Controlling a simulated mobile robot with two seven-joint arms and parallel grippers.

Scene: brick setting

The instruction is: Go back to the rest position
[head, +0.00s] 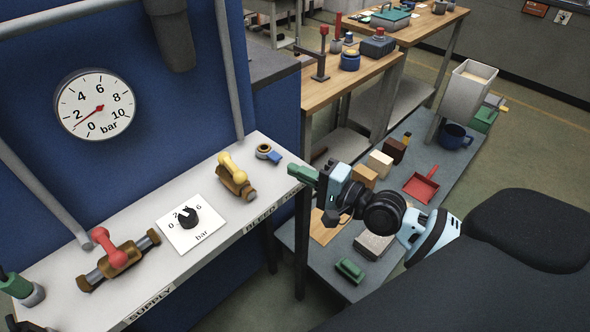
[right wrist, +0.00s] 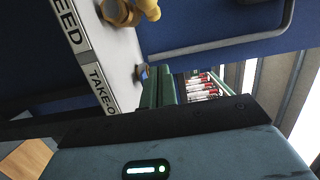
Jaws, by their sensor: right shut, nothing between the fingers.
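My right gripper (head: 303,174) is at the right end of the white shelf, near the blue-handled take-off fitting (head: 268,153), and apart from the yellow-handled bleed valve (head: 235,177). Its green fingers are shut with nothing between them. In the right wrist view the closed fingers (right wrist: 160,86) point up the picture, beside the shelf edge with its lettered strip (right wrist: 80,55). My right arm reaches in from the right over the lower grey bench. I do not make out my left gripper in the head view.
The white shelf (head: 115,295) carries a red-handled supply valve (head: 112,250) and a black regulator knob (head: 187,217). A gauge (head: 95,104) hangs on the blue panel. The grey bench (head: 325,268) below my right arm holds blocks, a red dustpan (head: 422,184) and a green brush-like block (head: 350,270).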

